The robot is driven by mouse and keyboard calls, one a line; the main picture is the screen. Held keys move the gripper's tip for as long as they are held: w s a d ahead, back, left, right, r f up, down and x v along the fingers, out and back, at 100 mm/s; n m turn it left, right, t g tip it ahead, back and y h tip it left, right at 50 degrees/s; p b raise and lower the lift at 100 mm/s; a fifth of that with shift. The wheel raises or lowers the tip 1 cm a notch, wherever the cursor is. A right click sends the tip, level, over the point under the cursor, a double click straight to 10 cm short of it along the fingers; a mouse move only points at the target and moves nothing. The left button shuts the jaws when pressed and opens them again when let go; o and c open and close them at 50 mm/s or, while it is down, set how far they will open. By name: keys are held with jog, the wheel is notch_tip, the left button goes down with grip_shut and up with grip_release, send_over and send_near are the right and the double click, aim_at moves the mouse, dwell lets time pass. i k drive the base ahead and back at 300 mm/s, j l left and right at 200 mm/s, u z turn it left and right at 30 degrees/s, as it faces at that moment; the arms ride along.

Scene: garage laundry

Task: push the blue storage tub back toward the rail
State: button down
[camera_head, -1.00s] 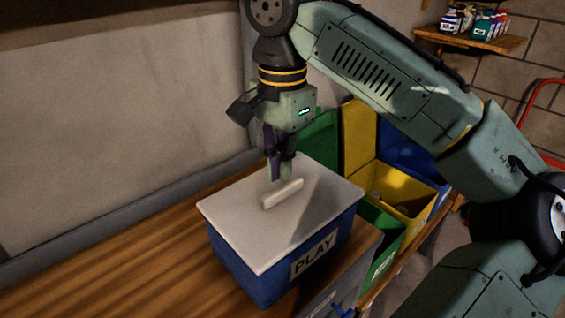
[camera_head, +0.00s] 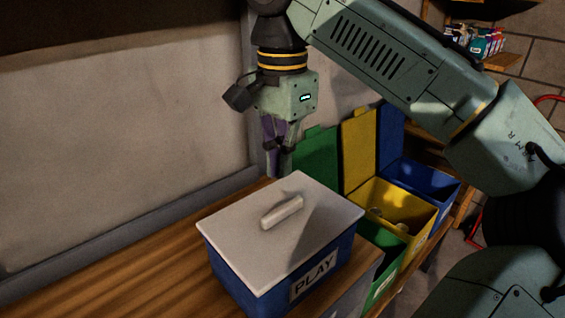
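The blue storage tub (camera_head: 228,274) stands upright on the wooden bench. It has a pale lid (camera_head: 240,235) with a bar handle (camera_head: 282,212) and a "PLAY" label on its front. The grey rail (camera_head: 130,222) runs along the bench's back edge at the wall, with bare wood between it and the tub. My gripper (camera_head: 273,172) points down near the lid's far edge, beyond the handle, and appears apart from the handle. Its fingers overlap in this view, so their opening and any contact with the tub are unclear.
Open green (camera_head: 318,154), yellow (camera_head: 410,212) and blue (camera_head: 428,185) bins stand right of the tub, their lids raised. Bottles sit on a shelf (camera_head: 500,62) at the upper right. The bench (camera_head: 120,276) left of the tub is clear.

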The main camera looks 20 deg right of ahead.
aim_at(281, 299)
jog(key=k, duration=1)
